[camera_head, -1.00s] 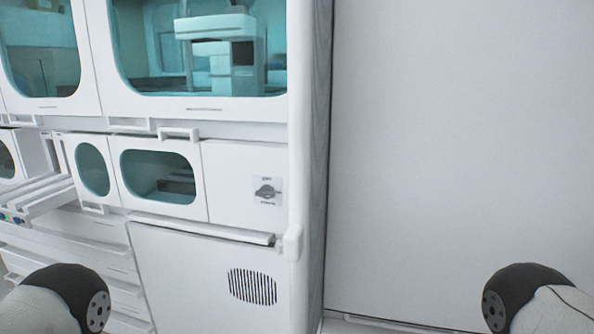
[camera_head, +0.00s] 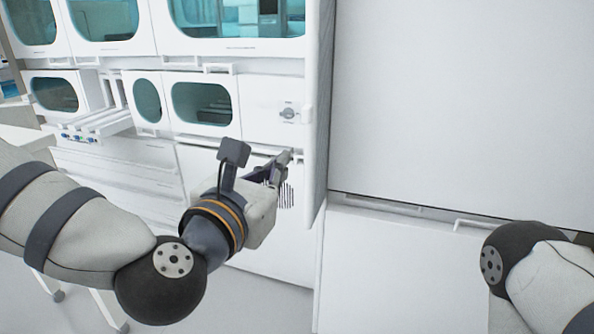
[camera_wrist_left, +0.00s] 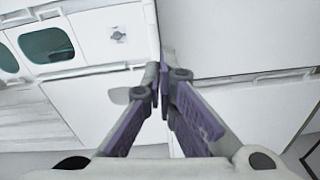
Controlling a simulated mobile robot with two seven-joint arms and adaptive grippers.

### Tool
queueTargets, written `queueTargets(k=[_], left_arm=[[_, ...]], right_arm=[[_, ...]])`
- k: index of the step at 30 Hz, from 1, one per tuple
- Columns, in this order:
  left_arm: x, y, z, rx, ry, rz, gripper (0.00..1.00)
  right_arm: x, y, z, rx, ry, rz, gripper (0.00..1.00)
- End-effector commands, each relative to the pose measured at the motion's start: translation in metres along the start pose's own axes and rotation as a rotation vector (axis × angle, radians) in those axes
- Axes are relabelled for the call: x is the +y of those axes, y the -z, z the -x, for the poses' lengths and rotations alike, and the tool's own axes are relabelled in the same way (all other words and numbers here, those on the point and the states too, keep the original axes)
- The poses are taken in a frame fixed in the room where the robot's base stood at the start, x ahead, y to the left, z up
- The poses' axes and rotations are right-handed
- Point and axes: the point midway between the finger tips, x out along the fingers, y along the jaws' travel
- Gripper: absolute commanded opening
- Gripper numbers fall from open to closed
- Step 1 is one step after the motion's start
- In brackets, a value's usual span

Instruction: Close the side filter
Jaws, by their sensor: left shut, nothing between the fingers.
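A white lower panel (camera_head: 215,165) with a dark slotted vent (camera_head: 286,195) sits at the right end of the machine's front, under a long bar. I cannot tell for sure which part is the side filter, or whether this panel stands ajar. A rotary knob (camera_head: 289,114) is above it on a white face; it also shows in the left wrist view (camera_wrist_left: 118,35). My left gripper (camera_head: 284,160) is shut and empty, in front of the panel's upper right, partly covering the vent. In the left wrist view its fingertips (camera_wrist_left: 160,76) meet near the machine's corner. My right gripper is out of view.
Windowed doors (camera_head: 202,104) with handles line the machine to the left. A pulled-out rack (camera_head: 95,122) juts out at the left. A tall blank wall panel (camera_head: 450,90) stands to the right, with a white lower panel (camera_head: 400,270) and a handle below.

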Motion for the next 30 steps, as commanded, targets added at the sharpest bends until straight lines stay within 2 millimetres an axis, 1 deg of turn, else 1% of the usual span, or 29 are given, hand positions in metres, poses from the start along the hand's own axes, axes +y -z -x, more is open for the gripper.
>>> queueTargets(k=[1, 3, 4, 8, 18, 21, 25, 30], left_arm=[[0.006, -0.015, -0.001, -0.035, -0.019, 0.060, 0.00], [0.009, -0.027, -0.002, -0.062, -0.029, 0.109, 0.00], [0.009, -0.029, -0.004, -0.066, -0.031, 0.119, 0.00], [0.009, -0.030, -0.022, -0.067, -0.031, 0.119, 0.00], [0.011, -0.032, -0.097, -0.063, -0.028, 0.115, 0.00], [0.011, -0.034, -0.115, -0.064, -0.028, 0.115, 0.00], [0.012, -0.035, -0.132, -0.064, -0.027, 0.115, 0.00], [0.012, -0.036, -0.140, -0.063, -0.027, 0.115, 0.00]], right_arm=[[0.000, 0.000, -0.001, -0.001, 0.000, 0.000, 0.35], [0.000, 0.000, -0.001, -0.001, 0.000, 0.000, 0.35], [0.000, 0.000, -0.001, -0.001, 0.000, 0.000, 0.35], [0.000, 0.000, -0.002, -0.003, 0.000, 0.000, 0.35], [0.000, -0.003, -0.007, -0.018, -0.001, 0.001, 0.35], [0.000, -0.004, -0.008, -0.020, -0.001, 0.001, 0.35], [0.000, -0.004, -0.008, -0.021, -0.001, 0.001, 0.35], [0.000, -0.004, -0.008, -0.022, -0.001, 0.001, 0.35]])
